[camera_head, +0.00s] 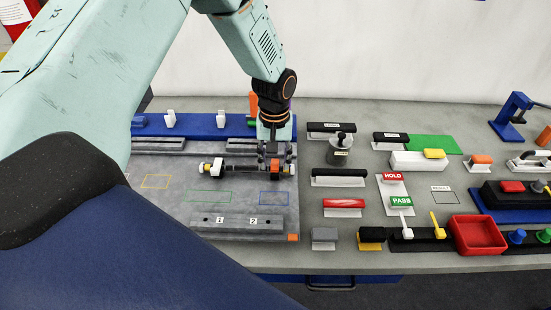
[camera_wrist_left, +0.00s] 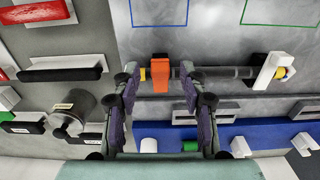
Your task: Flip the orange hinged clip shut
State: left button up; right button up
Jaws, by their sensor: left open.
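The orange clip (camera_head: 275,168) sits on the dark rod near its right end in the head view. In the left wrist view the orange clip (camera_wrist_left: 160,75) shows as an upright orange block across the rod (camera_wrist_left: 225,72). I cannot tell how far its flap is closed. My left gripper (camera_head: 274,152) is directly above the clip, pointing down. In the wrist view its open fingers (camera_wrist_left: 158,80) stand on either side of the clip, with nothing visibly gripped. Contact with the clip cannot be told. My right gripper is not in view.
A white clip (camera_head: 216,168) holds the rod's other end. A blue rail (camera_head: 190,124) with white posts and an orange post (camera_head: 253,104) lies behind. A numbered grey block (camera_head: 238,222) is in front. Labelled holders, a metal weight (camera_head: 340,150) and a red tray (camera_head: 478,235) stand to the right.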

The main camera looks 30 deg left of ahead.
pick_arm(q)
jog(key=shift+a+f, duration=0.1)
jog(key=shift+f, duration=0.15)
grip_shut()
dwell(0.3)
